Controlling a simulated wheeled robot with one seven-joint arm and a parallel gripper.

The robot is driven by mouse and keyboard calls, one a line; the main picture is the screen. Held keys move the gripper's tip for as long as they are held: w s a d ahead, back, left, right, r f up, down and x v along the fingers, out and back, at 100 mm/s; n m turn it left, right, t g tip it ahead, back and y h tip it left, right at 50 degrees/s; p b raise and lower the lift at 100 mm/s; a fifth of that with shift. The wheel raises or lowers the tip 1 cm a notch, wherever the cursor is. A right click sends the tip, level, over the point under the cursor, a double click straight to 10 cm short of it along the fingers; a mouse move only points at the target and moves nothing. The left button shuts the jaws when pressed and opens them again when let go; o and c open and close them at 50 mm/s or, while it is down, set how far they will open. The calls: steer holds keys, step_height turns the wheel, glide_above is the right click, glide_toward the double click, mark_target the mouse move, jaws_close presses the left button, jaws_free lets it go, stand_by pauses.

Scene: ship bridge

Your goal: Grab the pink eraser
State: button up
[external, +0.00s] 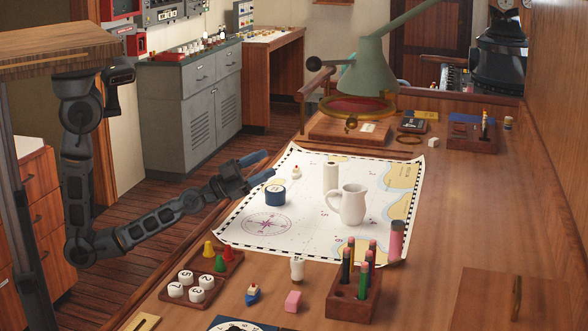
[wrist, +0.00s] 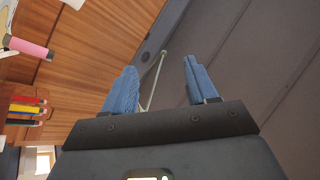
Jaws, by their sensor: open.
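The pink eraser (external: 293,301) is a small block on the wooden desk near the front in the external view, between a small blue, white and red boat and the pencil block. I cannot make it out in the wrist view. My gripper (external: 261,168) is open and empty above the far-left part of the chart, well behind and left of the eraser. In the wrist view its two blue fingers (wrist: 159,68) are spread with nothing held between them.
A chart (external: 310,226) bears a white mug (external: 351,205), a white cylinder (external: 330,178) and a blue round tin (external: 275,195). A pink cylinder (external: 397,240) stands at its right edge. A pencil block (external: 345,306) stands right of the eraser. The right-hand desk is mostly clear.

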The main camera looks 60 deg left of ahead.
steer(key=w+d+r+m+g+h+p, duration=0.15)
steer(key=d+m+g+h, duration=0.4)
steer(key=d, duration=0.75)
step_height(320, 180, up, 2)
steer(key=m+g+p, duration=0.3)
steer(key=m+g, duration=1.2)
steer(key=m, duration=0.2)
glide_above(294, 295)
steer(key=f+n+g+y, duration=0.1)
steer(key=f+n+y, duration=0.1)
steer(key=f+y, duration=0.1)
steer(key=w+a+f+n+g+y+b, duration=0.1)
steer(key=f+n+g+y, duration=0.1)
steer(key=f+y, duration=0.1)
steer(key=f+n+g+y, duration=0.1)
steer(key=f+n+y, duration=0.1)
steer(key=y, duration=0.2)
steer(key=shift+w+a+f+g+b, duration=0.25)
steer(key=shift+w+a+f+b, duration=0.05)
steer(key=shift+a+f+b, duration=0.1)
steer(key=shift+w+p+x, duration=0.1)
steer(key=shift+p+x, duration=0.25)
steer(key=shift+x, duration=1.35)
steer(key=shift+w+p+x, duration=0.15)
steer(key=shift+p+x, duration=0.2)
steer(key=shift+x, duration=1.35)
steer(key=shift+f, duration=0.1)
